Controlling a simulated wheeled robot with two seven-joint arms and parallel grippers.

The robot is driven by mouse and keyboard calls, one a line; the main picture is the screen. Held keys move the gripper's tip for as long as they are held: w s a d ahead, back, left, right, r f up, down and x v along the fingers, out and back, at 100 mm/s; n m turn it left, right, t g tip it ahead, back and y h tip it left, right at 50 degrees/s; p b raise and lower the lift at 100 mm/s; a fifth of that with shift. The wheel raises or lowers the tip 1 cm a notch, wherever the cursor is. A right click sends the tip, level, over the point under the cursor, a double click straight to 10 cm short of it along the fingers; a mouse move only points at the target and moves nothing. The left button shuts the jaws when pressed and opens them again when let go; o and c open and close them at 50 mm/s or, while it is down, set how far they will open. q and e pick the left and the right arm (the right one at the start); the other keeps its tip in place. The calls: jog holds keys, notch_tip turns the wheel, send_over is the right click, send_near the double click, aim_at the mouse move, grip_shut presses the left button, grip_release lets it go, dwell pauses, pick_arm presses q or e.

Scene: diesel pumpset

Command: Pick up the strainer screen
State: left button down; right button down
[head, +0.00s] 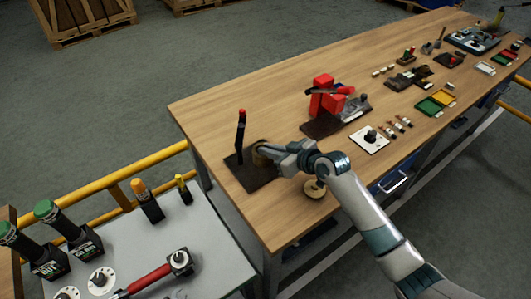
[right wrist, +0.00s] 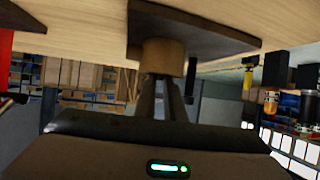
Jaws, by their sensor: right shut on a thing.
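A short tan cylinder (head: 259,154), which I take to be the strainer screen, is at the right side of a dark square mat (head: 250,177) near the left end of the wooden table. My right gripper (head: 268,151) is shut on it, reaching in from the right, and its fingers cover part of it. In the right wrist view the tan cylinder (right wrist: 163,55) is at the fingertips, against the dark mat (right wrist: 215,35); I cannot tell whether it is lifted. My left gripper is not in view.
A black and red upright tool (head: 240,130) stands on the mat behind the cylinder. A round tan piece (head: 315,188) lies under my right arm. Red parts (head: 325,98) stand mid-table. A grey side table (head: 205,235) holds tools. The back-left tabletop is clear.

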jog(key=shift+r, duration=0.55)
jog(key=r+b, duration=0.2)
jog(key=r, duration=0.1)
jog(key=shift+d+r, duration=0.1)
jog(key=shift+d, duration=0.25)
jog(key=s+d+r+b, duration=0.3)
jog(key=d+r, duration=0.3)
jog(key=d, duration=0.4)
jog(key=shift+s+d+r, duration=0.2)
jog(key=shift+s+r, duration=0.2)
jog(key=shift+s, duration=0.1)
